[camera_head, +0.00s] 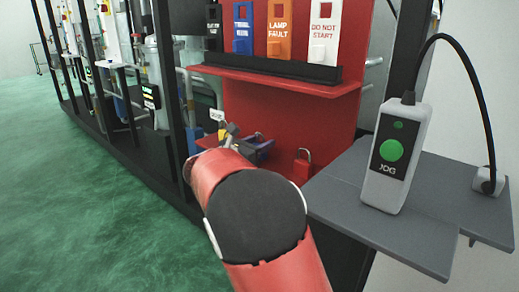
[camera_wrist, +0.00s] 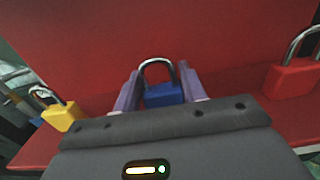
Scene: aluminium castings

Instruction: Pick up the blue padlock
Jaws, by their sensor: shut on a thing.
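The blue padlock (camera_wrist: 163,96) is upright between the two purple fingers of my gripper (camera_wrist: 160,89) in the wrist view, with its silver shackle up. The fingers are shut on its body from both sides. Its lower edge is hidden by the gripper housing, so I cannot tell whether it touches the red shelf (camera_wrist: 235,88). In the head view my red arm reaches to the board, and the gripper (camera_head: 258,150) is partly hidden behind it; the padlock is hard to tell from the fingers there.
A yellow padlock (camera_wrist: 62,115) stands to the left and a red padlock (camera_wrist: 292,78) to the right, both apart from the fingers. The red board (camera_head: 290,115) rises close behind. A grey side table (camera_head: 430,215) with a JOG pendant (camera_head: 396,158) is at the right.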

